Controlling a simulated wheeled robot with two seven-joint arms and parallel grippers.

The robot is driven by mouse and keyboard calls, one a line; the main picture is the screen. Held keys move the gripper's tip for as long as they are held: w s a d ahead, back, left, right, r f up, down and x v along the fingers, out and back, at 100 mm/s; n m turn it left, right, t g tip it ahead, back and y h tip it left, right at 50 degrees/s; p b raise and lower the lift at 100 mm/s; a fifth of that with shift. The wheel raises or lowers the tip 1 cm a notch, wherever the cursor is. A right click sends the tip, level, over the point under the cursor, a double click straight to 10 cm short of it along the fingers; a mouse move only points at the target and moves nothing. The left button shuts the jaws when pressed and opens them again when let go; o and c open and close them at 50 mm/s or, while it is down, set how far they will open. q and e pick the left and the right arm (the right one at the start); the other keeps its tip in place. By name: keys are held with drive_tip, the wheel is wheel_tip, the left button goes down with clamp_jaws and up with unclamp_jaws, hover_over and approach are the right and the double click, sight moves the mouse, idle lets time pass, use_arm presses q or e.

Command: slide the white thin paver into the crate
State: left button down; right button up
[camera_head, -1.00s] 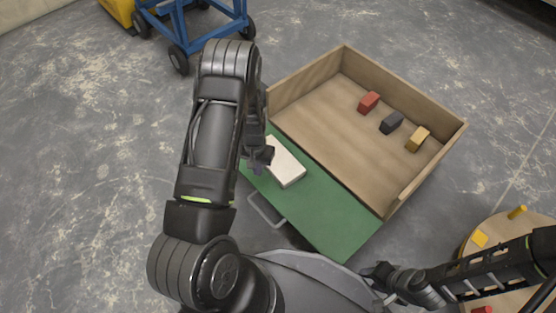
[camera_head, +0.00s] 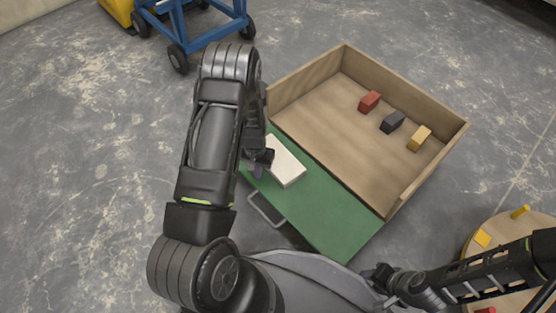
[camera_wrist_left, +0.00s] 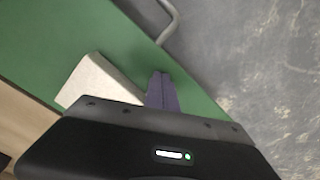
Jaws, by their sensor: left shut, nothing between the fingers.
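The white thin paver (camera_head: 286,163) lies flat on the green board (camera_head: 325,215) in front of the crate's open side. It also shows in the left wrist view (camera_wrist_left: 98,80). The wooden crate (camera_head: 330,60) stands beyond the board, its low open side facing it. My left gripper (camera_head: 258,170) is shut and empty, low over the board at the paver's left side. In the left wrist view its purple fingertips (camera_wrist_left: 162,88) are together beside the paver; I cannot tell whether they touch it. My right gripper (camera_head: 380,277) is at the lower right, its fingers too small to judge.
Red (camera_head: 369,101), dark grey (camera_head: 392,122) and yellow (camera_head: 419,138) blocks stand inside the crate towards the far right. The crate floor between them and the board is clear. A metal handle (camera_head: 265,212) sticks out from the board's near edge. A round wooden table (camera_head: 490,240) stands at the right.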

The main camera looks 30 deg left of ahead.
sight(287, 150)
use_arm(q)
drive_tip(key=shift+f, duration=0.25)
drive_tip(key=shift+r, duration=0.2)
drive_tip(key=shift+r, duration=0.2)
drive_tip(key=shift+w, duration=0.15)
drive_tip(key=shift+w+d+b, duration=0.25)
drive_tip(key=shift+w+b, duration=0.1)
drive_tip(key=shift+w, duration=0.55)
drive_tip(key=shift+w+d+b, duration=0.3)
drive_tip(key=shift+w, duration=0.55)
drive_tip(key=shift+w+d+b, duration=0.25)
drive_tip(key=shift+w+b, duration=0.1)
drive_tip(key=shift+w, duration=0.55)
drive_tip(key=shift+w+d+b, duration=0.25)
drive_tip(key=shift+w+b, duration=0.15)
drive_tip(key=shift+w, duration=0.4)
drive_tip(key=shift+w+d+b, duration=0.2)
drive_tip(key=shift+w+b, duration=0.25)
drive_tip(key=shift+w, duration=0.35)
drive_tip(key=shift+w+d+b, duration=0.25)
drive_tip(key=shift+w+b, duration=0.15)
drive_tip(key=shift+w, duration=0.4)
drive_tip(key=shift+w+d, duration=0.15)
drive_tip(key=shift+w, duration=0.45)
drive_tip(key=shift+w+d, duration=0.15)
drive_tip(key=shift+w, duration=0.4)
